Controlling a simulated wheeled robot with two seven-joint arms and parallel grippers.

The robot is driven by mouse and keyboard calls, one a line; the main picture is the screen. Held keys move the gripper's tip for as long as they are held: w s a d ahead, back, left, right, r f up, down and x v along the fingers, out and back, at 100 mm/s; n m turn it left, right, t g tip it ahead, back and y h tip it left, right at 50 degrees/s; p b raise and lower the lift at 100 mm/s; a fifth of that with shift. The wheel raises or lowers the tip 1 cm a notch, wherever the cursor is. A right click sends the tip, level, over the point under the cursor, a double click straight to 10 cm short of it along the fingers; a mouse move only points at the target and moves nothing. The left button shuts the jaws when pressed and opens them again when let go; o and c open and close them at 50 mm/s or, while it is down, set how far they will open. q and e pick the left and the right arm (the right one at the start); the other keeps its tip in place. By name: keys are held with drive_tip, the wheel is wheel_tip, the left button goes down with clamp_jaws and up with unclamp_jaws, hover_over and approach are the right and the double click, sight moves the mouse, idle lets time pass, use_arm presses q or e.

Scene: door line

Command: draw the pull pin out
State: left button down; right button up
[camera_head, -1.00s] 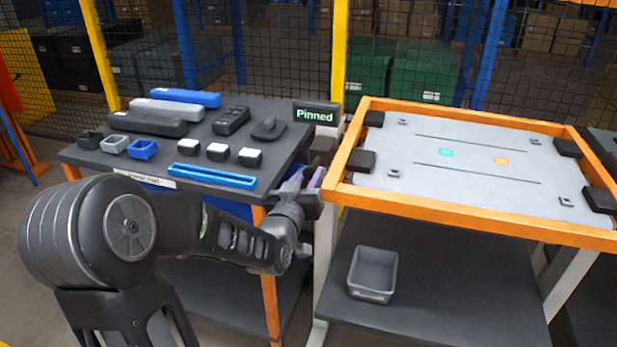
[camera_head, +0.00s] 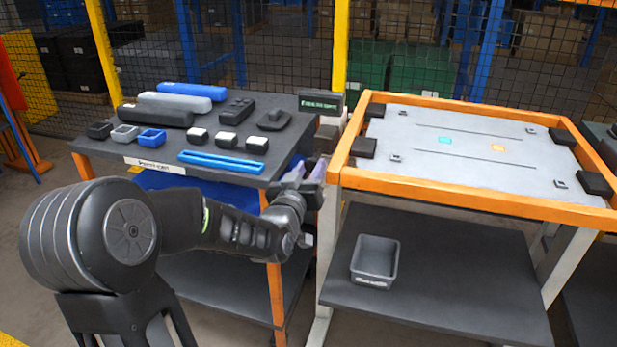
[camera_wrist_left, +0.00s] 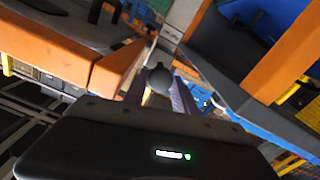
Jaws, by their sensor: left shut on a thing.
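My left gripper (camera_head: 308,172) is in the gap between the dark table and the orange-framed cart. In the left wrist view its two purple-grey fingers (camera_wrist_left: 160,96) are shut on a dark round knob, the pull pin (camera_wrist_left: 160,79). The pin's shaft cannot be made out, so I cannot tell how far it sits in its hole. In the head view the pin is hidden by the gripper. A small black sign (camera_head: 320,104) above the gap shows small green text that I cannot read. My right gripper is not in view.
The dark table (camera_head: 290,128) holds several bins, cases, small blocks and a blue tray (camera_head: 222,162). The cart's raised orange frame (camera_head: 470,198) is just right of my gripper. A grey bin (camera_head: 375,261) stands on its lower shelf. Wire fencing runs behind.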

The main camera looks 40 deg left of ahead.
use_arm(q)
drive_tip(key=shift+f, duration=0.15)
drive_tip(key=c, duration=1.3)
unclamp_jaws()
drive_tip(key=shift+s, duration=0.1)
drive_tip(key=shift+o, duration=0.2)
drive_tip(key=b+v, duration=0.2)
drive_tip(key=v, duration=0.6)
